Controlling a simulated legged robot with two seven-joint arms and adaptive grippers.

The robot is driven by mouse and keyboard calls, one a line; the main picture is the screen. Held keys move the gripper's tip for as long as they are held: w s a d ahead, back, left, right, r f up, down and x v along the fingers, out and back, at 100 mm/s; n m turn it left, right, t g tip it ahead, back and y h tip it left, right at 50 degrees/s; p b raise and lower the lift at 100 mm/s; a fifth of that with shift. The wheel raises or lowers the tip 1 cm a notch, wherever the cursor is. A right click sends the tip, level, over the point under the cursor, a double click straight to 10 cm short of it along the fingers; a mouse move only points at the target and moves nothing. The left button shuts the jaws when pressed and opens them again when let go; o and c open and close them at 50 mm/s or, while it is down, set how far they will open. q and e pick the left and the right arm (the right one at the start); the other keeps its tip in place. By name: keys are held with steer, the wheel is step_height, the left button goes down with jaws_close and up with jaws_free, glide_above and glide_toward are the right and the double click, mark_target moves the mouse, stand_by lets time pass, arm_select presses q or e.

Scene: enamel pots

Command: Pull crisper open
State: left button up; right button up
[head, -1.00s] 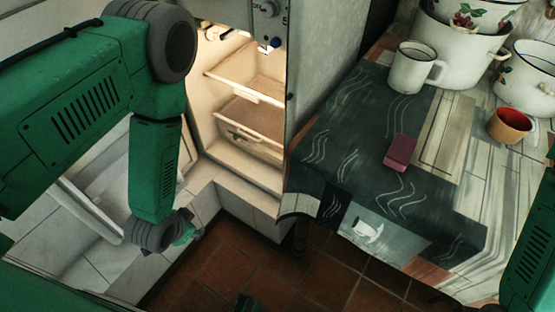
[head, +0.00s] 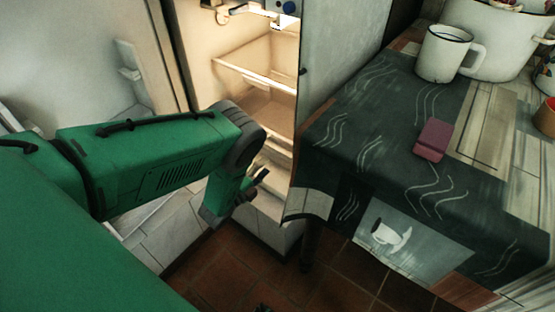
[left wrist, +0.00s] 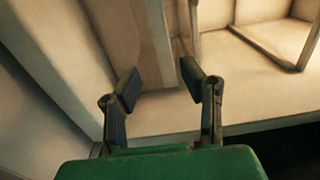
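The crisper (head: 281,148) is the pale drawer low inside the lit, open fridge in the head view. My left arm hides its left part. My left gripper (head: 259,181) is in front of the fridge's lower part, near the crisper; I cannot tell in the head view whether it touches. In the left wrist view my left gripper (left wrist: 165,88) has its two dark fingers apart with nothing between them. Pale fridge surfaces lie beyond the fingertips; which of them is the crisper is unclear. My right gripper is not in view.
The fridge door (head: 80,55) stands open at the left. A fridge shelf (head: 255,80) is above the crisper. At the right, a table (head: 345,150) with a dark cloth bears a white mug (head: 443,55), a large pot (head: 500,45) and a purple block (head: 433,139). Tiled floor lies below.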

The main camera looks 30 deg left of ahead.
mark_target(278, 154)
arm_select(q)
steer(key=w, duration=0.2)
steer(key=w+b, duration=0.1)
steer(key=w, duration=0.1)
steer(key=w+b, duration=0.1)
steer(key=w, duration=0.1)
steer(key=shift+w+d, duration=0.25)
steer(key=shift+w, duration=0.1)
jaws_close()
steer(key=shift+s, duration=0.1)
